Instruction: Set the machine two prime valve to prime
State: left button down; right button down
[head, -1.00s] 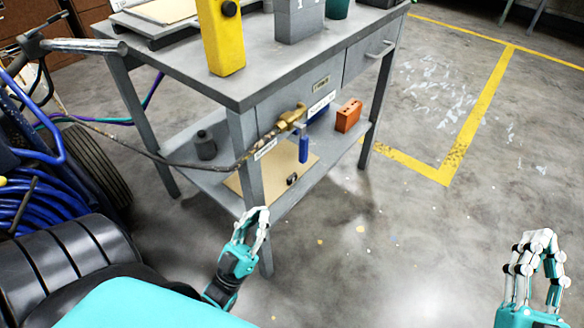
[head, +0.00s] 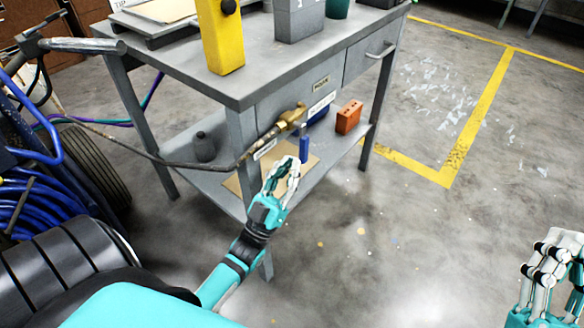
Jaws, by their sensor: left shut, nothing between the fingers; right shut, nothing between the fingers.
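A brass valve (head: 292,117) with a blue handle (head: 304,148) hanging straight down sits at the front of the grey workbench. A white tag (head: 321,104) is beside the valve and another small label (head: 264,149) is on the hose; their print is too small to read surely. My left gripper (head: 284,168) is shut and empty, just below and left of the blue handle, with no clear contact. My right gripper (head: 553,245) is shut and empty at the lower right, far from the valve.
The grey workbench (head: 180,66) carries a yellow block (head: 219,40) and a grey box (head: 297,20). An orange brick (head: 349,117) and a dark bottle (head: 204,147) are on its lower shelf. A dark hose (head: 190,165) runs left. Floor at right is clear.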

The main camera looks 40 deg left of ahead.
pick_arm(q)
jog(key=shift+w, duration=0.35)
pick_arm(e)
jog(key=shift+s+r+y, duration=0.3)
jog(key=shift+s+r, duration=0.05)
